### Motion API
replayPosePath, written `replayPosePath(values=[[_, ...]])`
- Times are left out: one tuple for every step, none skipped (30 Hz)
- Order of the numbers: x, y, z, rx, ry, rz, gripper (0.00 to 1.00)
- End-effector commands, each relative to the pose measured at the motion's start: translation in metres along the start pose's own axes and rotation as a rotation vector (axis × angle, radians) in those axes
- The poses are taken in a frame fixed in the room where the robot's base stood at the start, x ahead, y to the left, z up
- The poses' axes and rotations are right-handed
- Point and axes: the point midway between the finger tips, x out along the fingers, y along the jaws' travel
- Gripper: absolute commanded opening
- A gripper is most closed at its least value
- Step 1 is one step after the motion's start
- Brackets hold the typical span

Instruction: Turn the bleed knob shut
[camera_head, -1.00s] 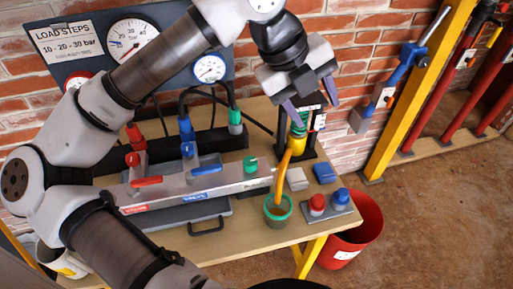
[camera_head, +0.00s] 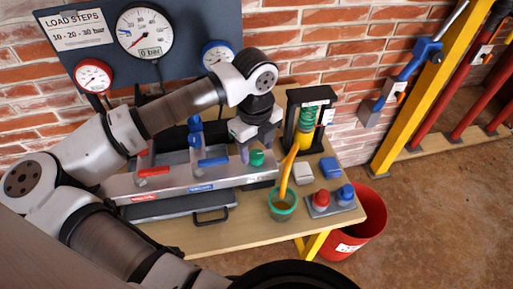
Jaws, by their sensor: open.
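The green knob (camera_head: 257,157) stands on the right end of the grey valve block (camera_head: 175,179); I take it as the bleed knob. My gripper (camera_head: 254,150) points down right at the green knob, its fingers apart. I cannot tell whether the fingers touch the knob. A red lever (camera_head: 154,171) and a blue lever (camera_head: 213,162) sit farther left on the block. The large gauge (camera_head: 144,33) shows "0 bar" on its small display.
A yellow tube (camera_head: 288,172) runs down to a green-rimmed cup (camera_head: 283,204) just right of the block. A black frame (camera_head: 292,118) stands behind. Grey and blue blocks, a red-and-blue button box (camera_head: 330,201) and a red bucket (camera_head: 360,222) are at right.

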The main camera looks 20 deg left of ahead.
Motion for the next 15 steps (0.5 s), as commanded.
replayPosePath(values=[[0.005, 0.0, 0.0, 0.0, 0.001, 0.0, 0.54], [0.008, 0.0, 0.0, 0.0, 0.002, 0.0, 0.54], [0.012, 0.0, 0.0, 0.0, 0.001, 0.0, 0.54], [0.013, 0.0, 0.0, 0.0, 0.0, 0.0, 0.54], [0.015, 0.0, 0.0, 0.001, 0.0, 0.0, 0.54], [0.017, 0.0, 0.0, 0.001, 0.0, 0.0, 0.54], [0.018, 0.0, 0.0, 0.001, 0.0, 0.0, 0.54], [0.018, 0.0, 0.0, 0.001, 0.0, 0.0, 0.54], [0.019, 0.0, 0.0, 0.001, 0.0, 0.0, 0.54], [0.019, 0.0, 0.0, 0.001, -0.001, 0.0, 0.54], [0.019, 0.0, 0.0, 0.001, -0.001, 0.0, 0.54], [0.019, 0.0, 0.0, 0.001, -0.001, 0.0, 0.54], [0.019, 0.0, 0.0, 0.001, -0.001, 0.0, 0.54], [0.019, 0.0, 0.0, 0.001, -0.001, 0.0, 0.54], [0.019, 0.0, 0.0, 0.001, -0.001, 0.0, 0.53]])
